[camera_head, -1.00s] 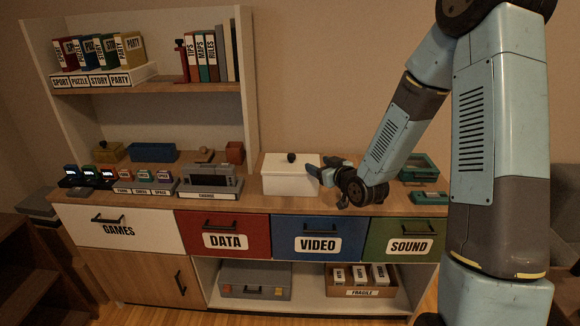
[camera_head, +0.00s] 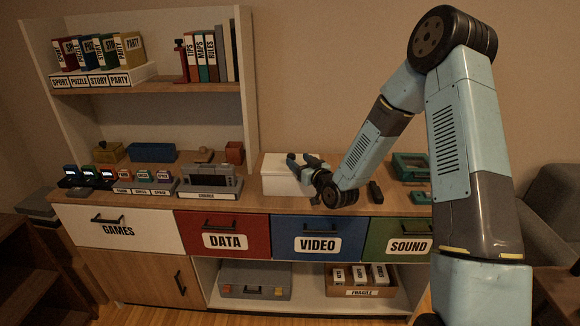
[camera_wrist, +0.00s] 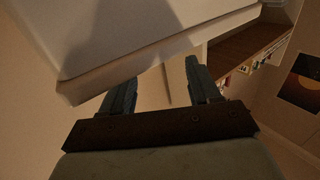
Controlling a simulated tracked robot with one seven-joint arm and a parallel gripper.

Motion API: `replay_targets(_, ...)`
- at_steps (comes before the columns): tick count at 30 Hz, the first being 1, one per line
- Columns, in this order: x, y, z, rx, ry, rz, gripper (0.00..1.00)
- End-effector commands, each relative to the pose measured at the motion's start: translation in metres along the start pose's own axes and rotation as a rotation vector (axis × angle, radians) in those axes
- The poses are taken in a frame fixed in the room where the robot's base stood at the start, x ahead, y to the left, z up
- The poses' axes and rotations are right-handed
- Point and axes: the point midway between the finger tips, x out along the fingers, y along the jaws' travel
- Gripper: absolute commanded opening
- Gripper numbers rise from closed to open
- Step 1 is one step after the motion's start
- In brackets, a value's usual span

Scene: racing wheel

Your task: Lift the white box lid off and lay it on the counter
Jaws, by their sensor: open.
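The white box (camera_head: 278,184) stands on the counter (camera_head: 345,207), its top partly covered by my gripper. The lid's dark knob is not visible in the head view; my gripper hides that area. My gripper (camera_head: 303,160) is over the right part of the box top, jaws apart. In the wrist view a white slab with a lipped edge, apparently the lid (camera_wrist: 170,50), fills the upper part. The two fingers of my gripper (camera_wrist: 162,75) are spread below its edge, with nothing seen between them. I cannot tell whether they touch the lid.
A grey console (camera_head: 211,181) stands left of the box. A small dark object (camera_head: 375,191) and teal items (camera_head: 413,166) lie to the right. Between the box and the dark object, the counter front looks clear beneath my arm. Shelves (camera_head: 145,90) rise at the back left.

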Motion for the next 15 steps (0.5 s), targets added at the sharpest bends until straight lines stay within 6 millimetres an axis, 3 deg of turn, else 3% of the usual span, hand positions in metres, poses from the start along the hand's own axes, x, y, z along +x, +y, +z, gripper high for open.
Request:
replay_targets(7,0.015,-0.001,0.002,0.001,0.0,0.0,0.61)
replay_targets(15,0.05,-0.002,0.005,0.001,0.001,-0.001,0.61)
